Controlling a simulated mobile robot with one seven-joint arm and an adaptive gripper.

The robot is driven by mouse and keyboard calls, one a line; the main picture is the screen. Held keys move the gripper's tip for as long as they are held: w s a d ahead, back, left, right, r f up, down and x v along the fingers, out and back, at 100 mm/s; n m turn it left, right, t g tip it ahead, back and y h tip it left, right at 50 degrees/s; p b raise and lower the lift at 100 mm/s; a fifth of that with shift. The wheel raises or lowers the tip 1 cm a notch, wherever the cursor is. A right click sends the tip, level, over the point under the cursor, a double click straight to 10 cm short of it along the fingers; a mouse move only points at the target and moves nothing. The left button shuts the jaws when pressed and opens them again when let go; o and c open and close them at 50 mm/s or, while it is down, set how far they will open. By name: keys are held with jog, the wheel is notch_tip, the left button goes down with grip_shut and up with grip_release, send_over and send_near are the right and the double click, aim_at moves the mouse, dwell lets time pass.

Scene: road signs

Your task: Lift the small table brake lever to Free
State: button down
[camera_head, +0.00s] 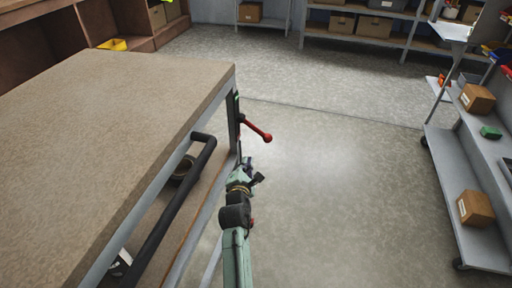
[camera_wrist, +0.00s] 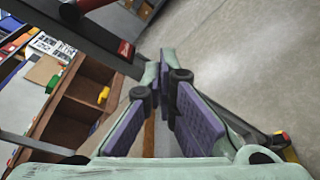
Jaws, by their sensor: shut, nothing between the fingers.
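The small table (camera_head: 120,110) has a brown top and a grey frame. Its red brake lever (camera_head: 255,130) sticks out to the right from a dark upright plate (camera_head: 234,118) at the table's far right corner and slopes down to a round red knob. The plate has a green mark near its top. My gripper (camera_head: 249,163) is below the lever in the head view, apart from the knob. In the wrist view my purple-padded fingers (camera_wrist: 160,68) converge at their tips with nothing between them.
A black push handle (camera_head: 175,205) runs along the table's near right side, left of my arm. A grey cart (camera_head: 440,165) with cardboard boxes stands at the right. Shelves (camera_head: 350,40) line the back. The floor (camera_head: 340,190) between table and cart is clear.

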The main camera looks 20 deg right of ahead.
aim_at(257, 130)
jog(key=w+d+r+p, duration=0.1)
jog(key=w+d+p, duration=0.1)
jog(key=w+d, duration=0.2)
jog(key=shift+w+d+r+p, duration=0.25)
jog(key=shift+d+p, duration=0.05)
jog(key=shift+d, duration=0.35)
